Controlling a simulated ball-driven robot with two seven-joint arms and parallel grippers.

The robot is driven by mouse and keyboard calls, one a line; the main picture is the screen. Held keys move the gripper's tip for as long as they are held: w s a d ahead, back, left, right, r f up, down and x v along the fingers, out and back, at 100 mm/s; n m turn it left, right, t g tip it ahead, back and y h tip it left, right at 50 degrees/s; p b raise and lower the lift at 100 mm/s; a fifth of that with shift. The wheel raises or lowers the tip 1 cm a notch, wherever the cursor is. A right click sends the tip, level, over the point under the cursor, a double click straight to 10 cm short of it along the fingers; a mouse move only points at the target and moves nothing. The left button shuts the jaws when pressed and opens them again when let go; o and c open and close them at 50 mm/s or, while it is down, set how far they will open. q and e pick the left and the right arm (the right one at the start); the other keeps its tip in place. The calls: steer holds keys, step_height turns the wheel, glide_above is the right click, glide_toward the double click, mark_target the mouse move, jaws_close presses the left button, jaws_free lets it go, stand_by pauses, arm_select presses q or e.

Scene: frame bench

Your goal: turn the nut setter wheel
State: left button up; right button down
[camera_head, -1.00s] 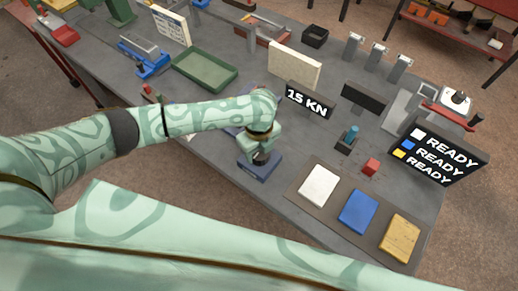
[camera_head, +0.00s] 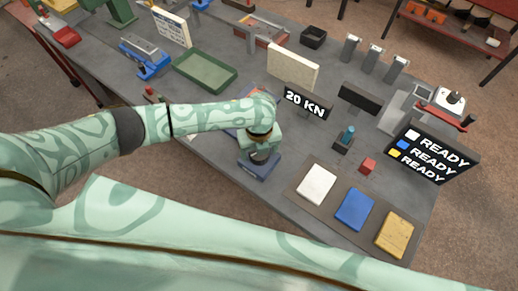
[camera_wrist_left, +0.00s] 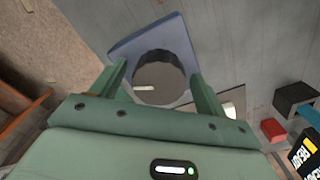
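The nut setter has a dark round wheel (camera_wrist_left: 158,78) on a blue base (camera_head: 258,168). My left gripper (camera_head: 262,150) is directly above it and hides most of the wheel in the head view. In the left wrist view the two fingers of my left gripper (camera_wrist_left: 159,70) stand apart on either side of the wheel, with a gap visible on each side. A small black display (camera_head: 305,102) behind the nut setter reads 20 KN. My right gripper is in neither view.
White, blue (camera_head: 355,209) and yellow pads lie on a dark mat at the front right. A status board (camera_head: 430,155) reads READY on three lines. A red block (camera_head: 367,166), a cream panel (camera_head: 293,66) and a green tray (camera_head: 205,71) are nearby.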

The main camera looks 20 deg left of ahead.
arm_select(q)
step_height(320, 180, up, 16)
steer(key=p, duration=0.4)
steer(key=shift+r, duration=0.15)
stand_by(0.3)
